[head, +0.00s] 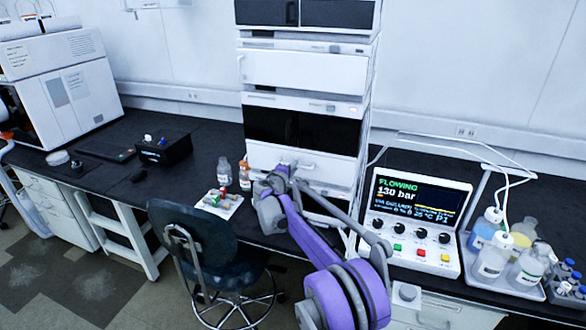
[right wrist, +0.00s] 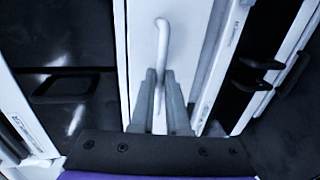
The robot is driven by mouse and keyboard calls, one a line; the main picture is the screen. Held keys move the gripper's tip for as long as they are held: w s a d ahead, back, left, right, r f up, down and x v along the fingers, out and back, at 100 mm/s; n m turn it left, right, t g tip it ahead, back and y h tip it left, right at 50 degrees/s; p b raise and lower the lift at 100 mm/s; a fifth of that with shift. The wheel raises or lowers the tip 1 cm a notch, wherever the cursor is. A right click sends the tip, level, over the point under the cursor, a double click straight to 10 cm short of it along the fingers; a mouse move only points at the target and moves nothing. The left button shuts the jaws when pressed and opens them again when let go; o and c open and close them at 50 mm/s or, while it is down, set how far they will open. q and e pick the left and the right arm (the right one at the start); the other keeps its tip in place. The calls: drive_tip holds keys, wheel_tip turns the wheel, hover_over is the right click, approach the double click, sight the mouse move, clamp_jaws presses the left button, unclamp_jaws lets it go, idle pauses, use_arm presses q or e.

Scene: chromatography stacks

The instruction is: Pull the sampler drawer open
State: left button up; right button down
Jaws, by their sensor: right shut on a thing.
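The chromatography stack (head: 305,75) stands on the bench, with white and black module fronts. My right gripper (head: 284,172) is at a white front low in the stack, which looks like the sampler drawer (head: 330,166). In the right wrist view, the fingers of my right gripper (right wrist: 161,88) are shut on a pale curved handle (right wrist: 162,38) on the white drawer front (right wrist: 141,40). The handle's far end shows beyond the fingertips; the gripped part is hidden between them. I cannot tell how far the drawer is out. My left gripper is not in view.
A small tray (head: 233,206) with bottles stands left of my right gripper. A dark chair (head: 208,240) is at the bench front. A control box (head: 413,222) with a lit screen and a tray of bottles (head: 524,289) stand to the right.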

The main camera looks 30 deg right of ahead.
idle(0.8)
drive_tip(key=f+v, duration=0.2)
drive_tip(key=v, duration=0.8)
drive_tip(key=f+b+v, duration=0.1)
drive_tip(key=f+v, duration=0.1)
drive_tip(key=v, duration=0.8)
drive_tip(key=shift+v, duration=0.85)
drive_tip(key=shift+f, duration=0.25)
drive_tip(key=c, duration=0.9)
unclamp_jaws()
drive_tip(key=shift+a, duration=0.1)
drive_tip(key=v, duration=1)
drive_tip(key=shift+s+a+r, duration=0.1)
drive_tip(key=shift+s+a, duration=0.1)
drive_tip(key=shift+a, duration=0.1)
